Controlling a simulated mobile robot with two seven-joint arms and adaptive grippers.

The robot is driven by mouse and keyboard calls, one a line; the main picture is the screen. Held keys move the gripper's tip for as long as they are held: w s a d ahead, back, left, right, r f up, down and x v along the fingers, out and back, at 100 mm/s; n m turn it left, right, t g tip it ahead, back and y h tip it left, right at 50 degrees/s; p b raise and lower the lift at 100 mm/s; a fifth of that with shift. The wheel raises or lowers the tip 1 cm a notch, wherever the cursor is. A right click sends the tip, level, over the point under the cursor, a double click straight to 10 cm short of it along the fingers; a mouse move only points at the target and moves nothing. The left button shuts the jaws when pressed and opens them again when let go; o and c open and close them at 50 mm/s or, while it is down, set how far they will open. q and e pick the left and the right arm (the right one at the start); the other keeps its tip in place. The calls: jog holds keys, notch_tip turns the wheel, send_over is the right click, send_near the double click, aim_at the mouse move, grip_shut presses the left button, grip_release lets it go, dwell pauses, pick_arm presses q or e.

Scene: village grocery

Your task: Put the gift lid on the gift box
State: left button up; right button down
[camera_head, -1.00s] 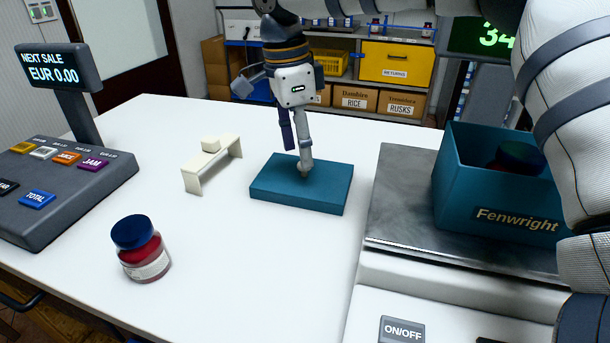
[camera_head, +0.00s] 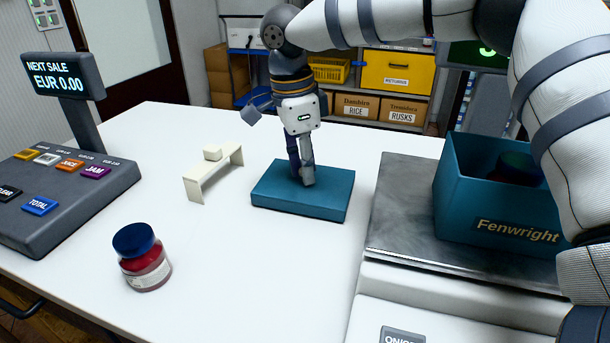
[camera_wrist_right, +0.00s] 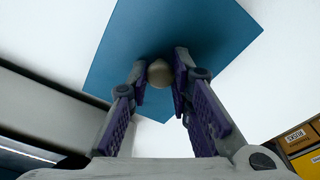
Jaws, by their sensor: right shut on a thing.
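The gift lid (camera_head: 328,202) is a flat teal slab lying on the white counter in the middle of the head view. My right gripper (camera_head: 304,181) reaches down onto its top. In the right wrist view the lid (camera_wrist_right: 185,30) fills the upper middle, with a pale round knob (camera_wrist_right: 159,72) between the fingers. My right gripper is shut on this knob. The gift box (camera_head: 505,231) is a teal open box marked "Fenwright", standing on a metal scale plate at the right. A jar with a dark lid (camera_head: 520,165) shows inside it. My left gripper is not in view.
A jar with a blue cap (camera_head: 142,262) stands at the front left. A small cream stand (camera_head: 214,175) is left of the lid. The till (camera_head: 62,195) is at the far left. The front middle counter is clear.

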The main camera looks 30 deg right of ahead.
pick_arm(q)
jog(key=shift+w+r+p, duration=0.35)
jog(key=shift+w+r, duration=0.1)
pick_arm(e)
notch_tip(320, 180, up, 23)
jog(key=shift+f, duration=0.2)
